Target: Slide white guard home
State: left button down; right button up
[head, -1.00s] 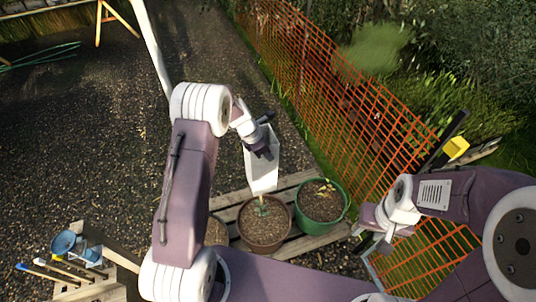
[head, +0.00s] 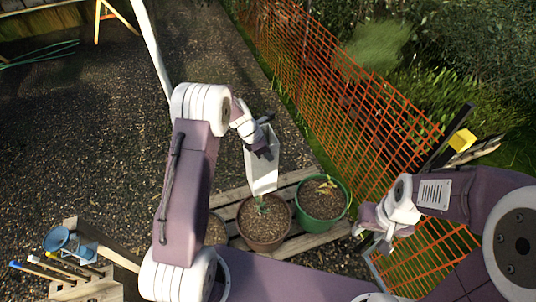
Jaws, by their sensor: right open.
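The white guard (head: 262,178) hangs nearly upright in the middle of the head view. Its lower end is at the small green seedling (head: 262,207) in the brown pot (head: 264,241). I cannot tell whether the guard is around the stem or in front of it. My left gripper (head: 261,151) has its dark fingers on the upper part of the guard and appears shut on it. My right gripper (head: 370,236) is open and empty, to the right of the pots and apart from the guard.
A green pot (head: 322,199) with a seedling stands right beside the brown pot on a slatted wooden pallet (head: 293,246). Another pot is partly hidden behind my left arm. Orange mesh fence (head: 330,90) runs along the right. A wooden tool holder (head: 92,289) stands at lower left.

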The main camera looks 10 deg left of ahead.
aim_at(269, 169)
pick_arm(q)
jog(key=shift+d, duration=0.1)
dwell(0.4)
jog(key=shift+w+f+b, duration=0.1)
jog(key=shift+f+b, duration=0.3)
jog(key=shift+f, duration=0.55)
jog(key=shift+f+b, duration=2.5)
jog(key=shift+f, duration=1.1)
